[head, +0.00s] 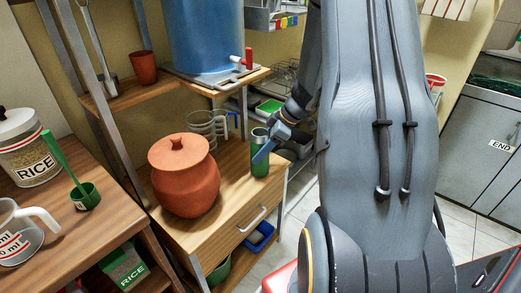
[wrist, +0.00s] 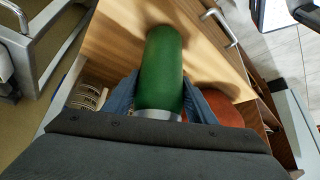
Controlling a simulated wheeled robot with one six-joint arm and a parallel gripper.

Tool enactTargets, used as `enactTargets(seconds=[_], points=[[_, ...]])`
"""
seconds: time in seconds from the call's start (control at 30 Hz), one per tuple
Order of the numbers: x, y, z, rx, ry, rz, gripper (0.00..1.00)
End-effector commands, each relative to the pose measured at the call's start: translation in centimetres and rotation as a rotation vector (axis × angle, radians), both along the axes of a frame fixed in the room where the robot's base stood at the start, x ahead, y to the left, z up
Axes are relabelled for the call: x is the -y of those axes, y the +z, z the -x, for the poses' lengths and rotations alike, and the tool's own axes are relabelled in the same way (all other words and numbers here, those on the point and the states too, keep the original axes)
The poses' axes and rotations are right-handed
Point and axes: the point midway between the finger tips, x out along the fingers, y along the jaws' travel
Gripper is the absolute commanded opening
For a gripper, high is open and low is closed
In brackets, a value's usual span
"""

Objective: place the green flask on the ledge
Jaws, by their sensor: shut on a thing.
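The green flask (head: 260,162) is upright at the right end of the wooden cabinet top (head: 236,190), close to its edge. In the wrist view the flask (wrist: 161,70) points away from me toward the wood. My gripper (head: 266,147) is shut on the flask near its upper part, and its blue fingers lie on both sides in the wrist view (wrist: 160,100). I cannot tell whether the flask's base touches the wood. I cannot tell which surface is the ledge; a higher wooden shelf (head: 128,97) is behind.
A lidded clay pot (head: 185,178) stands left of the flask. A glass jug (head: 207,125) is behind it. A blue water dispenser (head: 203,40) and a brown cup (head: 144,68) are on the higher shelf. Bare wood lies between pot and flask.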

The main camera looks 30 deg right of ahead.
Motion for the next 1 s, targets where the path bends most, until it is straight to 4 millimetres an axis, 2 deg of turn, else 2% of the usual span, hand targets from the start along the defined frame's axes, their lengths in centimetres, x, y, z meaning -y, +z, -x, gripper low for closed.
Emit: enactTargets(seconds=[0.3, 0.33, 0.43, 0.83, 1.0], points=[[0.0, -0.3, -0.1, 0.001, -0.001, 0.000, 0.24], [0.0, -0.3, 0.0, 0.000, 0.000, 0.000, 0.54], [0.0, -0.3, 0.0, 0.000, 0.000, 0.000, 0.70], [0.0, 0.1, 0.0, 0.000, 0.000, 0.000, 0.70], [1.2, 2.1, 0.7, 0.004, -0.003, 0.003, 0.70]])
